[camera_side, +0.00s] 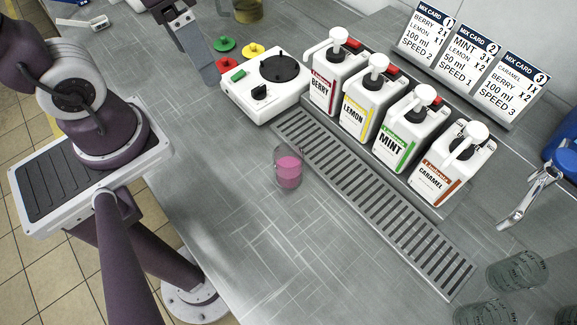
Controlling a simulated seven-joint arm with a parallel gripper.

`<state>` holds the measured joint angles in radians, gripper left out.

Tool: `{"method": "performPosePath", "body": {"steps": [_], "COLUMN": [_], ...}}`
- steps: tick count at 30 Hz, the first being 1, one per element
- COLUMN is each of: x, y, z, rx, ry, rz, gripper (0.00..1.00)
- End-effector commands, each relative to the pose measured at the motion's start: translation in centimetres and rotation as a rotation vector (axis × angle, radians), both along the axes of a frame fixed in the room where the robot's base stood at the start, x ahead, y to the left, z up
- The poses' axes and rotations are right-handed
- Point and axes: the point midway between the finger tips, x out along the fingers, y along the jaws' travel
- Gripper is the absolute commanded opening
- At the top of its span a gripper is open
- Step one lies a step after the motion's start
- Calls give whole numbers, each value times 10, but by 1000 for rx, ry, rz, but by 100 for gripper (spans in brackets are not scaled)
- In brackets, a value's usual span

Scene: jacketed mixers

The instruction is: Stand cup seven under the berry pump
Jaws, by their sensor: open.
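The white berry pump bottle (325,82) with a red label stands at the left end of the pump row, spout toward the slotted drip tray (372,200). A clear cup with pink liquid (288,170) stands upright on the steel bench, left of the tray and apart from it. Clear empty-looking cups (517,270) stand at the lower right, with markings too small to read. I cannot tell which cup is number seven. My gripper (210,48) is at the top, partly cut off, open, well away from the pink cup and the berry pump.
A white mixer base (265,84) with a black disc stands left of the berry pump. Lemon (362,105), mint (408,130) and caramel (452,165) pumps continue the row. An amber cup (248,10) is near my gripper. The front bench is clear.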

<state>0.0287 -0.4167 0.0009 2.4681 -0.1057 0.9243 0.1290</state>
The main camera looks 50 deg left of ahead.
Motion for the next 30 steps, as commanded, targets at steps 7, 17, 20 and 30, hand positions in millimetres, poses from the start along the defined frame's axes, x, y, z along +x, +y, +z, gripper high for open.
{"method": "performPosePath", "body": {"steps": [7,17,20,30], "x": [33,70,73,62], "y": [5,-48,-77,-125], "z": [-5,-64,-97,-177], "rx": [320,558,619,696], "ry": [-100,15,67,156], "rz": [-549,-1325,-1635,-2205], "gripper": [78,78,78,78]}}
